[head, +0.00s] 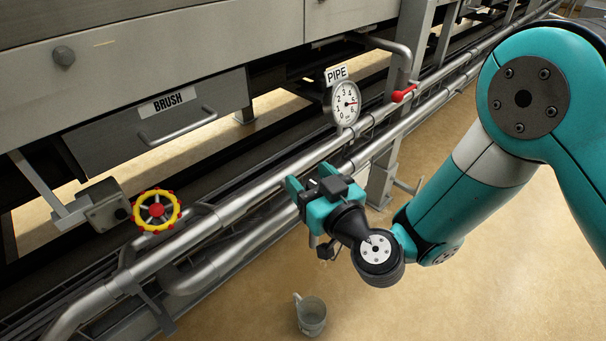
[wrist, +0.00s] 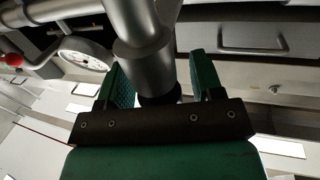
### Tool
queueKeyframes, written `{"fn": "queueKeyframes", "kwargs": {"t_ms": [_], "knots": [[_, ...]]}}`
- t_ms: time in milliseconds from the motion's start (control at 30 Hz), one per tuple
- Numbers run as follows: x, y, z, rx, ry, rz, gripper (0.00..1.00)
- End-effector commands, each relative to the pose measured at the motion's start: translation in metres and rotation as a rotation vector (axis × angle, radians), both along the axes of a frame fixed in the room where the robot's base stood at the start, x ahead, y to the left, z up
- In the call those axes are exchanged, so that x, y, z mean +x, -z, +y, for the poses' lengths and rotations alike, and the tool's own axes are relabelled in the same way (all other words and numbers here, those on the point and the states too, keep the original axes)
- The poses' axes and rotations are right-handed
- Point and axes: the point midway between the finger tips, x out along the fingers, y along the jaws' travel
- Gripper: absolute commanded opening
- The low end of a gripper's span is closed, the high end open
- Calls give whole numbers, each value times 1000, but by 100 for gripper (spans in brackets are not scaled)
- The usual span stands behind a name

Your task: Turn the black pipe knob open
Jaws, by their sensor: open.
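In the wrist view, the black pipe knob (wrist: 160,98) sits at the end of a thick grey pipe stub and shows only as a dark rounded end. My gripper (wrist: 162,80) is open, with one green finger on each side of the knob and stub. Whether the fingers touch the knob cannot be told. In the head view, my gripper (head: 308,184) is at the grey pipes, below the PIPE gauge (head: 345,103). The knob is hidden there behind my gripper.
A red-handled valve (head: 403,94) is right of the gauge. A yellow and red handwheel (head: 156,211) is at the left, below the BRUSH drawer (head: 168,102). Long grey pipes (head: 240,198) run diagonally past my gripper. A metal bucket (head: 311,315) stands on the open floor.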

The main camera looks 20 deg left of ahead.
Motion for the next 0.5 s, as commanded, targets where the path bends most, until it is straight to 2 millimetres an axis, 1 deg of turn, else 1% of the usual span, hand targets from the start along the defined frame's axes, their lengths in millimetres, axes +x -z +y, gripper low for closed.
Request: {"fn": "queueKeyframes", "kwargs": {"t_ms": [67, 100, 267, 300, 500], "knots": [[0, 0, 0, 1, 0, 1, 60], [0, 0, 0, 1, 0, 1, 58], [-1, 0, 1, -1, -2, -1, 21], [-1, 0, 1, 0, -2, 0, 12], [-1, 0, 1, 0, -5, -1, 11]]}}
